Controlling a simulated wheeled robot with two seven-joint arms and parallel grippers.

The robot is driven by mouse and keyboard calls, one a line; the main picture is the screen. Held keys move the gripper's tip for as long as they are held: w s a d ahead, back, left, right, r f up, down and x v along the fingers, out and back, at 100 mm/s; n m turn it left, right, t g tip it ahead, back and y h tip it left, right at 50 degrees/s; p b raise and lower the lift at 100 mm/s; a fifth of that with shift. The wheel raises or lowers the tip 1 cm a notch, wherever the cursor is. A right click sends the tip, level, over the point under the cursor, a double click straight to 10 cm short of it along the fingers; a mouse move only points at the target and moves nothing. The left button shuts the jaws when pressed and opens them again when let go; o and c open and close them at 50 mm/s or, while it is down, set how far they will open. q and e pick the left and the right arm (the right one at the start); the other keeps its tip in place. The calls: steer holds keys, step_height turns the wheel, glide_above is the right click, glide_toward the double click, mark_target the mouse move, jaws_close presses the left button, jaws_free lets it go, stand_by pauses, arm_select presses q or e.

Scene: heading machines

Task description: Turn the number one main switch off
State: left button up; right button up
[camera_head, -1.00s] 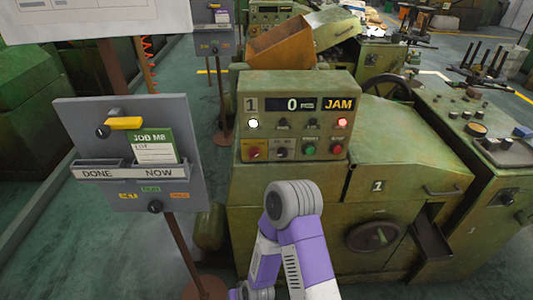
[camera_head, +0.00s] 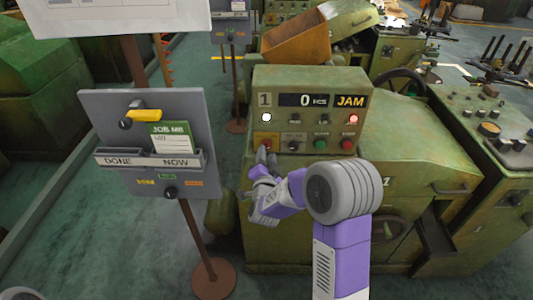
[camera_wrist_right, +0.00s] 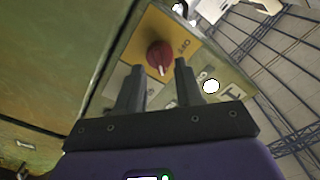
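The number one machine's control panel (camera_head: 310,110) shows a "1" plate, a 0 count and a lit JAM sign. Its main switch is a red rotary knob (camera_head: 266,144) on a yellow plate at the panel's lower left. My right gripper (camera_head: 264,160) is just below that switch in the head view. In the right wrist view the red knob (camera_wrist_right: 160,57) stands ahead of and between the two spread fingertips (camera_wrist_right: 158,66). The gripper is open and empty, and contact with the knob cannot be told. My left gripper is out of view.
A grey job board (camera_head: 150,110) with a yellow handle and a green card stands left of the machine on a post (camera_head: 198,235). Other buttons (camera_head: 320,144) sit right of the switch. A handwheel (camera_head: 400,85) is behind the machine. Green floor is open at lower left.

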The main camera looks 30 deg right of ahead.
steer(key=shift+w+d, duration=0.35)
steer(key=shift+w, duration=0.3)
jaws_close()
steer(key=shift+n, duration=0.4)
steer(key=n+p, duration=0.3)
steer(key=n, duration=1.4)
steer(key=shift+a, duration=0.1)
steer(key=shift+n, duration=0.3)
